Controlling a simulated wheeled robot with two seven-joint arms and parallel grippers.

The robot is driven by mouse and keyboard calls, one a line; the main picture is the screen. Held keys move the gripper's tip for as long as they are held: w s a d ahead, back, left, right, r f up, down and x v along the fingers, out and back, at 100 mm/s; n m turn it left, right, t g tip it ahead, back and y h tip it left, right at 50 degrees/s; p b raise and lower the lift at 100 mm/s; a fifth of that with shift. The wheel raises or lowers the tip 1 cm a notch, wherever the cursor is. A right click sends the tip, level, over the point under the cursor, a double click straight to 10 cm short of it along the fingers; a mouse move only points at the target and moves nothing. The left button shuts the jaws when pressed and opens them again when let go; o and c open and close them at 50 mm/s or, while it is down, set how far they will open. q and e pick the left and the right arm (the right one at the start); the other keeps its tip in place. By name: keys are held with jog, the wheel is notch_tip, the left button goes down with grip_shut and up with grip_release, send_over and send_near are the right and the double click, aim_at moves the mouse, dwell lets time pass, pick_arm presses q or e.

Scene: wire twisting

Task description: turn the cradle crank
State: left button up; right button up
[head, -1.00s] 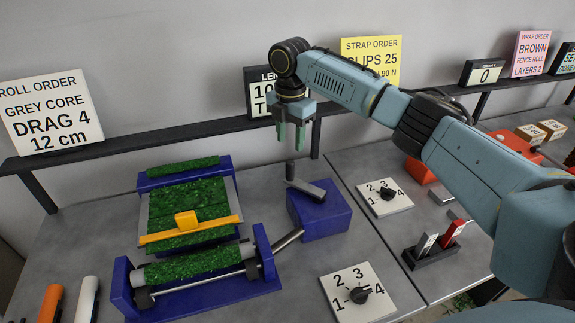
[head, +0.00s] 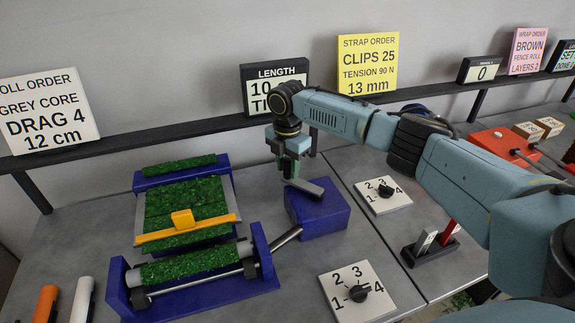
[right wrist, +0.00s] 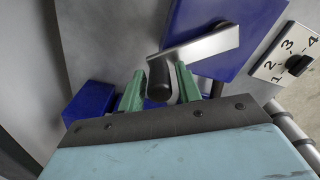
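The crank has a grey metal arm (head: 308,188) on top of a blue box (head: 322,216), right of the cradle. The arm also shows in the right wrist view (right wrist: 208,45), where a dark upright handle (right wrist: 159,88) stands at its end. My right gripper (head: 291,169) points down over this handle. In the right wrist view its green fingers (right wrist: 160,76) stand on either side of the handle, with what look like narrow gaps. The blue cradle (head: 205,302) holds a green turf roll (head: 190,263) on a rod. My left gripper is not in view.
A yellow bar (head: 185,231) lies across the green turf behind the roll. Two numbered dials stand nearby, one in front (head: 357,293) and one to the right (head: 383,195). A black shelf rail (head: 150,139) with order signs runs behind the crank.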

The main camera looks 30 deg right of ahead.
grip_shut()
jog(key=shift+r, duration=0.1)
jog(key=shift+w+d+m+p, duration=0.1)
jog(key=shift+d+m+p, duration=0.2)
jog(key=shift+m+p, duration=0.3)
jog(key=shift+w+d+m+p, duration=0.15)
jog(key=shift+d+m+p, duration=1.05)
jog(key=shift+m, duration=0.25)
jog(key=shift+w+d+m+p, duration=0.15)
jog(key=shift+d+m+p, duration=1)
jog(key=shift+m, duration=0.3)
